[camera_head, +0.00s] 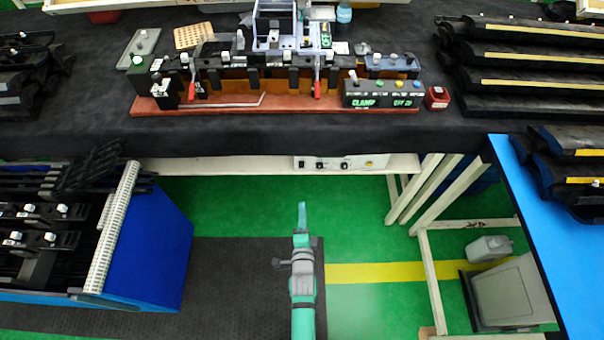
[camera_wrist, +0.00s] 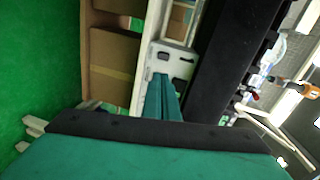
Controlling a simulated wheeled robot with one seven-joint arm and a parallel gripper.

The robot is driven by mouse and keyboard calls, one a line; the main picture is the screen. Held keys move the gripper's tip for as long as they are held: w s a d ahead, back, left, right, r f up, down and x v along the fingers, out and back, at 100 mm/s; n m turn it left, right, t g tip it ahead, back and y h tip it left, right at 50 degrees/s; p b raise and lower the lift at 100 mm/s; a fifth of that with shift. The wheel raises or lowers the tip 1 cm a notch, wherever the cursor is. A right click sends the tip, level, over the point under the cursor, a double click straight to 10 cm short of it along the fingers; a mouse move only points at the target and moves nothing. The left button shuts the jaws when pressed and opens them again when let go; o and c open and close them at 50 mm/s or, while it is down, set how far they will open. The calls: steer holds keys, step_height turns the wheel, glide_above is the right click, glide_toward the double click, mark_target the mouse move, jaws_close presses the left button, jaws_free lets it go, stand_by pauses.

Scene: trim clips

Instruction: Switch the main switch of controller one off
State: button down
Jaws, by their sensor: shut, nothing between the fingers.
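My gripper (camera_head: 302,210) is shut and empty, its teal fingers together, in front of the table below its front edge. In the wrist view the fingertips (camera_wrist: 161,78) overlap the near part of a pale switch panel (camera_wrist: 177,50) with dark switches. Contact cannot be told. The same panel (camera_head: 327,162) shows in the head view under the table edge, with several dark knobs or switches and a yellowish button. No label marks controller one, and switch positions are too small to read.
The black table (camera_head: 80,125) holds a clamp fixture on a reddish base (camera_head: 230,107). A blue-sided rack (camera_head: 155,245) stands left, a blue table (camera_head: 545,240) right. Pale table legs (camera_head: 430,250) and a grey bin (camera_head: 512,290) are right of my arm. Floor around my gripper is clear.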

mark_target(302, 167)
steer(key=shift+w+f+m, duration=0.1)
steer(key=shift+w+m, duration=0.4)
steer(key=shift+w, duration=0.75)
steer(key=w, duration=0.4)
steer(key=w+f, duration=0.1)
steer(key=w, duration=0.4)
steer(key=w+f, duration=0.1)
steer(key=w, duration=0.3)
steer(key=shift+w+f, duration=0.1)
steer(key=shift+w, duration=0.3)
